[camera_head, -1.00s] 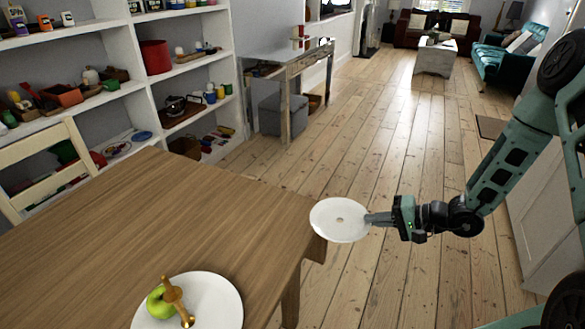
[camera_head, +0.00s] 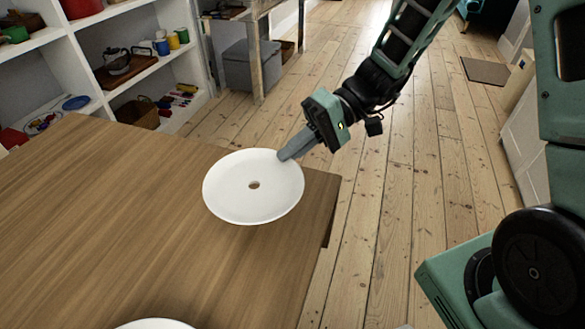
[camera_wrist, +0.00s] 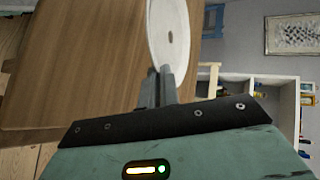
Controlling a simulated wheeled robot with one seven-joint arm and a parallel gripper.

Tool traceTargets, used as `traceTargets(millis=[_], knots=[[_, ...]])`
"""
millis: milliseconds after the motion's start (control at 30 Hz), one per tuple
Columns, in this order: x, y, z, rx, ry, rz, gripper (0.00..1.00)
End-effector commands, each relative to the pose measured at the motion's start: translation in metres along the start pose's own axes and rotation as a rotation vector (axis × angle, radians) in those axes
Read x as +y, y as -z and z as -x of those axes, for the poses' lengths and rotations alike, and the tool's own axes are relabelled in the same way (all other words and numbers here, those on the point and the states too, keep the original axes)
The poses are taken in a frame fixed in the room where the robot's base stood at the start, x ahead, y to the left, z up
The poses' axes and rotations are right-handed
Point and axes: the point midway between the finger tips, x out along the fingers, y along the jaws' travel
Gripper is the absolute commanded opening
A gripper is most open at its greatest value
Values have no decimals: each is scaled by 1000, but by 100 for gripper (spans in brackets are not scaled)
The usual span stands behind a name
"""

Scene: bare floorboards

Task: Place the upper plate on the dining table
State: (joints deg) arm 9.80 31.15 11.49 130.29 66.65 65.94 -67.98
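The upper plate (camera_head: 230,195) is white and round with a small hole at its centre. Another white plate (camera_head: 155,324) lies on the table, mostly cut off at the bottom of the head view.
White shelves (camera_head: 165,60) with toys and pots stand behind the table at the left. A grey box (camera_head: 250,65) sits under a side table. The tabletop around the held plate is bare. The floorboards (camera_head: 400,220) to the right are clear.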

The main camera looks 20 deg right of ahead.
Motion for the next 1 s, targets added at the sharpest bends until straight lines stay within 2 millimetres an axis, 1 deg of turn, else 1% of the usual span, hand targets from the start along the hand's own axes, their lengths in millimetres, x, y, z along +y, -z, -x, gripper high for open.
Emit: traceTargets(millis=[33,133,267,467,733,833,1000], knots=[[1,-2,-3,-12,0,7,0],[0,-4,-5,-22,2,10,0],[5,-4,-7,-22,2,9,0],[22,-4,-15,-22,2,10,0],[50,-4,-27,-19,3,9,0],[56,-4,-30,-19,3,10,0],[59,-4,-32,-19,3,10,0]])
